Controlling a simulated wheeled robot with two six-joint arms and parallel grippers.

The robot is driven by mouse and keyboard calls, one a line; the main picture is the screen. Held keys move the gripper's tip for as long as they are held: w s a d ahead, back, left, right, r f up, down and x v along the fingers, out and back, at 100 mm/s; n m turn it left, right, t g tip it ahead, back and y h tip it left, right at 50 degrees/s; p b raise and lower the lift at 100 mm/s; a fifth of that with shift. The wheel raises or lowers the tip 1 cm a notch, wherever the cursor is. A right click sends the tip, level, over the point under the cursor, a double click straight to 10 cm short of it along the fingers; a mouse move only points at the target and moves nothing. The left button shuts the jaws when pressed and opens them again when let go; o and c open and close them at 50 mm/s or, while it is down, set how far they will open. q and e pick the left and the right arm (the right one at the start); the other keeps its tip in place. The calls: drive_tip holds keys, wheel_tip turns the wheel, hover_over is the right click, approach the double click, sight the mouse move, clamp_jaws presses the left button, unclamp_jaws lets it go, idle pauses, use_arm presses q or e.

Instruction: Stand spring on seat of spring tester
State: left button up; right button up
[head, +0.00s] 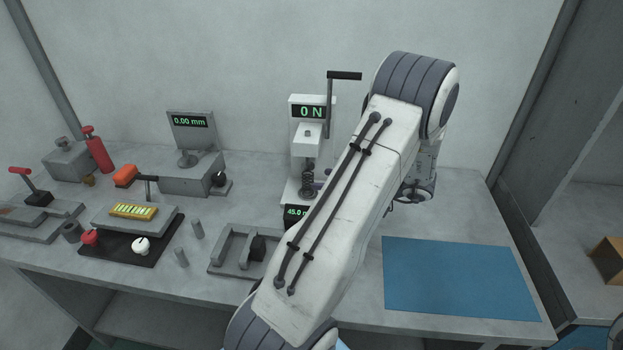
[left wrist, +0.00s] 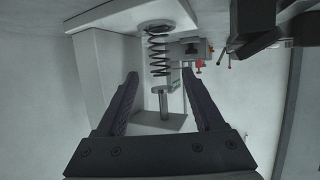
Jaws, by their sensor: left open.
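The spring tester (head: 302,104) stands at the back middle of the bench, its upper display reading 0 N. A dark coil spring (head: 308,181) stands upright at its seat, under the ram (head: 306,146). The left wrist view looks upside down; there the spring (left wrist: 158,52) rests with one end on the round seat (left wrist: 154,27), and the plunger (left wrist: 165,101) is near its other end. My left gripper (left wrist: 160,73) is open, its two fingers apart on either side of the spring's line, not closed on it. My left arm hides the tester's right side in the head view. My right gripper is not seen.
A height gauge (head: 190,122) reading 0.00 mm stands left of the tester. A grey fixture (head: 226,262) lies in front. A black tray (head: 118,249) and small posts are further left. A blue mat (head: 456,278) on the right is bare.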

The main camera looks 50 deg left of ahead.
use_arm(q)
drive_tip(key=shift+v, duration=1.55)
